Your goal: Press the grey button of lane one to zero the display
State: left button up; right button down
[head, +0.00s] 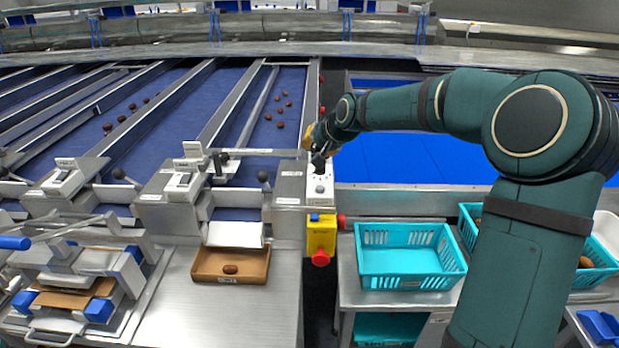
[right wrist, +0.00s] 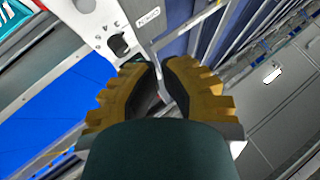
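A white control panel (head: 320,198) stands at the right end of the lanes, above a yellow box. A small round grey button (head: 320,189) shows on its face. My right gripper (head: 316,150) is over the upper end of this panel, its yellow fingers pointing down. In the right wrist view the gripper (right wrist: 162,64) has its fingertips close together, with a narrow gap between them and nothing clearly held. The white panel (right wrist: 95,22) with a dark fitting (right wrist: 121,44) lies just beyond the left fingertip. Contact cannot be told. No display digits are readable. My left gripper is not in view.
The yellow box (head: 321,232) carries red knobs. A brown tray (head: 205,276) with one date sits left of it. A turquoise basket (head: 403,283) stands to the right. Blue lanes (head: 255,150) with scattered dates run behind, between metal rails. My right arm covers part of the right side.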

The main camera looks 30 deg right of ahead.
aim_at(320, 188)
jog(key=shift+d+r, duration=0.15)
jog(key=shift+r, duration=0.25)
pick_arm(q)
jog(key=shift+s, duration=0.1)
pick_arm(e)
jog(key=shift+s, duration=0.1)
jog(key=shift+f, duration=0.15)
pick_arm(q)
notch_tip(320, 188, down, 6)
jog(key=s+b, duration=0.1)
jog(key=b, duration=0.5)
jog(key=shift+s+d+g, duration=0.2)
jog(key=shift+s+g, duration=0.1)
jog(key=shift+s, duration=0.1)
pick_arm(e)
notch_tip(320, 188, down, 9)
jog(key=shift+r, duration=0.2)
pick_arm(q)
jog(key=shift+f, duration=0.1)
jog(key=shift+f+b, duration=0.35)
jog(key=shift+b, duration=0.1)
pick_arm(e)
jog(key=shift+f, duration=0.45)
